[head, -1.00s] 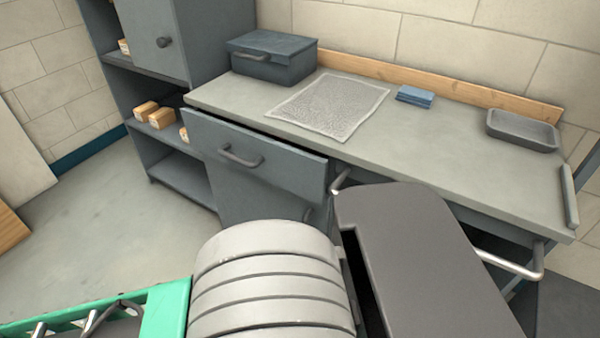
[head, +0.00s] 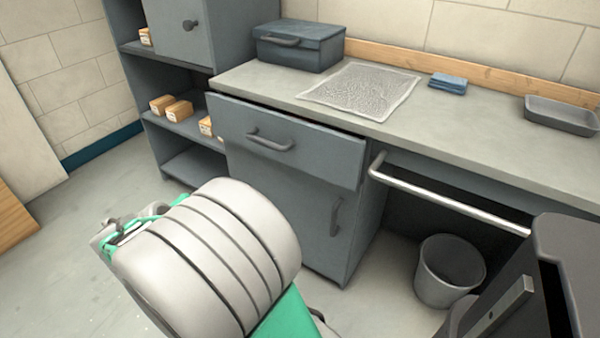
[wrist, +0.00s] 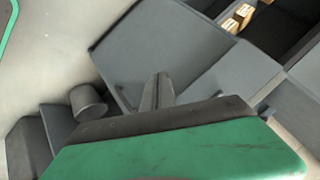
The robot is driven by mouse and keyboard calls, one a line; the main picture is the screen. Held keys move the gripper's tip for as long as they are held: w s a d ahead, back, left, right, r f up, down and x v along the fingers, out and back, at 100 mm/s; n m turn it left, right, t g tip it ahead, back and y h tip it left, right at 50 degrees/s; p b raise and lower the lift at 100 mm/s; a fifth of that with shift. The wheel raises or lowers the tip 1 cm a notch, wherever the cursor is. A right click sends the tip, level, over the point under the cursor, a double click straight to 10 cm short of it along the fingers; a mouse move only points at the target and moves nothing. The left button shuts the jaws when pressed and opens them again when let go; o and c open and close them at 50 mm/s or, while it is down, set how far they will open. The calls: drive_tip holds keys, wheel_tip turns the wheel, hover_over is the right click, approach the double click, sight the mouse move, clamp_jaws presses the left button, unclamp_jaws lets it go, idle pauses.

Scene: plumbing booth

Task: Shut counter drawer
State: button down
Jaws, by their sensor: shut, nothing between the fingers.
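The counter drawer (head: 315,155) is the grey front with a bar handle (head: 270,141) at the left of the counter (head: 480,130). It stands out a little, with a dark gap between its top edge and the counter top. My gripper's fingers (wrist: 156,92) are together and empty in the wrist view, in front of grey cabinet panels (wrist: 155,48). I cannot tell whether they touch a panel. In the head view my arm's pale ribbed link is in front of the cabinet, and the fingertips cannot be made out.
A cabinet door (head: 285,205) with a handle is below the drawer. A metal rail (head: 450,200) runs along the counter front, with a bin (head: 448,272) beneath. Open shelves (head: 185,165) with small boxes are at the left. The floor (head: 75,245) at the left is clear.

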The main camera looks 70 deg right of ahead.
drive_tip(key=s+d+m+g+h+b, duration=0.3)
drive_tip(key=s+d+m+h, duration=0.25)
drive_tip(key=d+m, duration=0.4)
drive_tip(key=m+g+h+p, duration=0.1)
drive_tip(key=m+h, duration=0.2)
drive_tip(key=m, duration=0.1)
approach(302, 151)
drive_tip(key=d, duration=0.4)
drive_tip(key=s+d, duration=0.1)
drive_tip(key=d, duration=0.1)
drive_tip(key=shift+d+r, duration=0.25)
drive_tip(key=shift+d, duration=0.15)
